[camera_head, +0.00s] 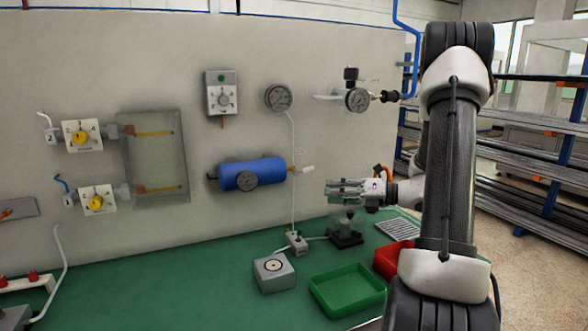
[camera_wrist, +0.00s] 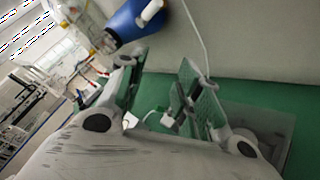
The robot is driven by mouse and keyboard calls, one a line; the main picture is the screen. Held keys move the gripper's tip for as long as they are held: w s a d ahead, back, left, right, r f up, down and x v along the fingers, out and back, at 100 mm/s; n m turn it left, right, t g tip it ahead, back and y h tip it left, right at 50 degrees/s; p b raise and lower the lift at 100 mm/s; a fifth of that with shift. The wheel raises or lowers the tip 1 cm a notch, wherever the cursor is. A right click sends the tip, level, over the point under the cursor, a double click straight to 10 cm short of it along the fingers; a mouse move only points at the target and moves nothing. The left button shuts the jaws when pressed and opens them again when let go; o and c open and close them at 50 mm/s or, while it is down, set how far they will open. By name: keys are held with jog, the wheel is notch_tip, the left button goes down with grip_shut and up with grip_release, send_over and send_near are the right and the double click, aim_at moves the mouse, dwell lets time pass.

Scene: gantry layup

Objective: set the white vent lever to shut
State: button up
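The white vent lever (camera_head: 307,169) sits at the right end of the blue cylinder (camera_head: 252,173) on the wall panel, by a brass fitting. It points right and slightly up in the head view. In the wrist view the lever (camera_wrist: 151,11) is at the top, in front of the blue cylinder (camera_wrist: 125,22). My gripper (camera_head: 330,191) is to the right of the lever and a little lower, apart from it, with its fingers toward the left. In the wrist view my gripper (camera_wrist: 162,72) has its fingers spread with nothing held between them.
A pressure gauge (camera_head: 279,97) hangs above, with a thin white tube running down. A second gauge (camera_head: 357,99) is at the upper right. Below, the green bench holds a grey box (camera_head: 273,272), a green tray (camera_head: 347,306), a red tray (camera_head: 388,262) and a dark block (camera_head: 346,237).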

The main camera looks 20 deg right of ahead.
aim_at(308, 169)
jog(key=w+a+r+m, duration=0.1)
jog(key=w+m, duration=0.1)
jog(key=w+a+r+m+t, duration=0.1)
jog(key=w+a+r, duration=0.1)
jog(key=w, duration=0.1)
jog(key=w+a+r+m+t, duration=0.1)
jog(key=w+a+r+m, duration=0.1)
jog(key=w, duration=0.1)
jog(key=shift+w+a+m+y, duration=0.1)
jog(key=shift+m+y, duration=0.2)
jog(key=shift+y, duration=0.1)
grip_shut()
